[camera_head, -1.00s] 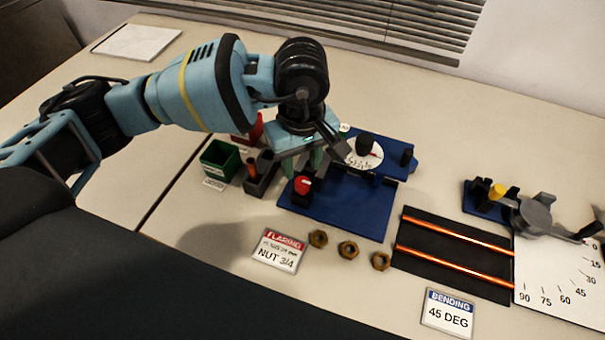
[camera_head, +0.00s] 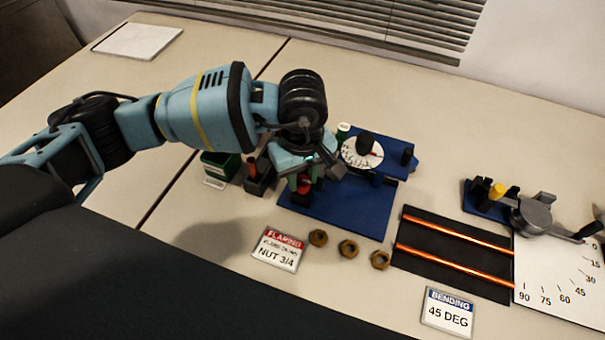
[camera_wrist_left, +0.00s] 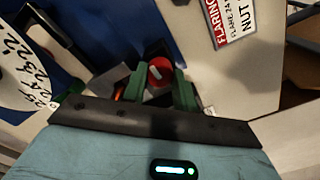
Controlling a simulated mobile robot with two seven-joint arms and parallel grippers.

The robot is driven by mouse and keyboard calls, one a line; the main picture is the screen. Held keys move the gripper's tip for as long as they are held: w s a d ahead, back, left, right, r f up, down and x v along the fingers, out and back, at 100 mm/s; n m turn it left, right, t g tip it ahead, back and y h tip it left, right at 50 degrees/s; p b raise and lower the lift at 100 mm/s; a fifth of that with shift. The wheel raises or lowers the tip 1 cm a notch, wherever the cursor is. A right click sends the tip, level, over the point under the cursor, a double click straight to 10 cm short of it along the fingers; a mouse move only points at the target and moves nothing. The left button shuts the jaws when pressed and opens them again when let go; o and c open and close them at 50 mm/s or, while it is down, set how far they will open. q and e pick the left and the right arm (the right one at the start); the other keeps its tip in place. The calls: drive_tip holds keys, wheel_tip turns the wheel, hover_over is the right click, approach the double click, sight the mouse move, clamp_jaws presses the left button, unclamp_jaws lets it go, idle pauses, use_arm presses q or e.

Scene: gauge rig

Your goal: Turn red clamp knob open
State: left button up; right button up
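The red clamp knob (camera_head: 303,187), with a pale mark on top, sits near the left end of the blue flaring board (camera_head: 355,208). My left gripper (camera_head: 304,182) points down over it in the head view. In the left wrist view the red knob (camera_wrist_left: 160,71) lies between the two green fingers (camera_wrist_left: 160,88). The fingers stand apart, one on each side of the knob; I see no clear grip on it. The knob is partly hidden by the gripper in the head view. My right gripper is not in view.
A white dial (camera_head: 362,152) with a black knob stands behind the clamp. A green bin (camera_head: 221,165) and a dark holder (camera_head: 260,178) are close on the left. Several brass nuts (camera_head: 348,249) and the flaring sign (camera_head: 278,250) lie in front. A bending rig (camera_head: 535,215) is at right.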

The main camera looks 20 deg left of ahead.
use_arm(q)
drive_tip(key=shift+r+n, duration=0.1)
drive_tip(key=shift+n, duration=0.2)
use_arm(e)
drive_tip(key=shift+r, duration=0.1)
use_arm(q)
drive_tip(key=n+p, duration=0.1)
drive_tip(key=n, duration=0.3)
drive_tip(key=shift+n, duration=0.4)
drive_tip(key=n+p, duration=0.2)
drive_tip(key=n, duration=0.2)
drive_tip(key=shift+r+n, duration=0.15)
drive_tip(key=shift+n, duration=0.15)
drive_tip(key=n+p, duration=0.1)
drive_tip(key=n, duration=0.2)
drive_tip(key=shift+n, duration=0.3)
drive_tip(key=n+p, duration=0.2)
drive_tip(key=n, duration=0.1)
drive_tip(key=shift+n, duration=0.3)
drive_tip(key=shift+p, duration=0.3)
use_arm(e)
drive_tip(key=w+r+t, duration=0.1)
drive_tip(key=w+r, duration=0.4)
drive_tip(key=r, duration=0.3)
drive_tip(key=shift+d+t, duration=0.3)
use_arm(q)
drive_tip(key=shift+n, duration=0.3)
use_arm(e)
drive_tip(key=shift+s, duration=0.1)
